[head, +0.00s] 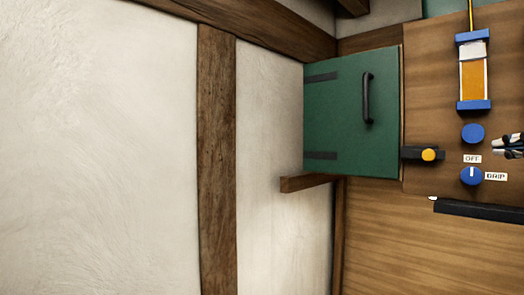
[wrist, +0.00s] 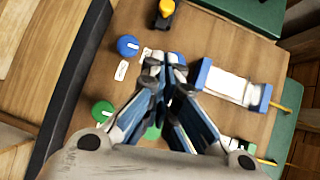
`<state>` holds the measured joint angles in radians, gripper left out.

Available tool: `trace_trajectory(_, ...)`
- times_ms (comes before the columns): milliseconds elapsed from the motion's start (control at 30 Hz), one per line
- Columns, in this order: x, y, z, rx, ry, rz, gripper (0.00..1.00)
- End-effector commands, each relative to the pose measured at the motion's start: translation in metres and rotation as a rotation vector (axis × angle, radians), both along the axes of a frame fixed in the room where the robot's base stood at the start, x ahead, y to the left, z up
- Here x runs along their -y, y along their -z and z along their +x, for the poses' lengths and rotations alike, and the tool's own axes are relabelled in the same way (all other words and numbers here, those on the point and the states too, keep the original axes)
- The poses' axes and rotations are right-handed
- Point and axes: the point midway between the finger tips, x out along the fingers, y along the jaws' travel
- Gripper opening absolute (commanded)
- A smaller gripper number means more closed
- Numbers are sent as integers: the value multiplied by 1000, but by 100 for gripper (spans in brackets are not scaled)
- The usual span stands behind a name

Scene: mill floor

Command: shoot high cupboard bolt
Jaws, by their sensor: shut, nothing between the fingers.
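The green cupboard door (head: 345,125) with a black handle (head: 367,98) stands at the centre right of the head view and looks closed. A black bolt with an orange knob (head: 428,155) sits at the lower right edge of the door. The bolt's orange knob also shows at the top of the wrist view (wrist: 166,8). I cannot tell how far the bolt reaches past the door edge. My gripper (head: 510,146) enters from the right edge of the head view, apart from the bolt. In the wrist view my gripper (wrist: 163,72) is shut and empty, pointing toward the wooden panel.
The wooden panel (head: 435,90) carries a sight glass with blue ends (head: 474,85), a blue knob (head: 473,133) and a blue dial (head: 471,176) with labels. A green knob (wrist: 103,112) shows in the wrist view. A dark ledge (head: 480,210) lies below. A beam stub (head: 300,183) juts under the door.

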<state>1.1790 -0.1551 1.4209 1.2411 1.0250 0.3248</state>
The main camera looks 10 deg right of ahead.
Motion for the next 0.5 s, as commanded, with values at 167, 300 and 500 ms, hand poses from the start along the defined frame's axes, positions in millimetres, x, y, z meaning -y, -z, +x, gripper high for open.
trace_trajectory(167, 2, 0, -2, -3, 6, -3, 0)
trace_trajectory(300, 2, 1, -2, -3, 5, -3, 0)
trace_trajectory(500, 4, 1, 9, -3, 2, -2, 0)
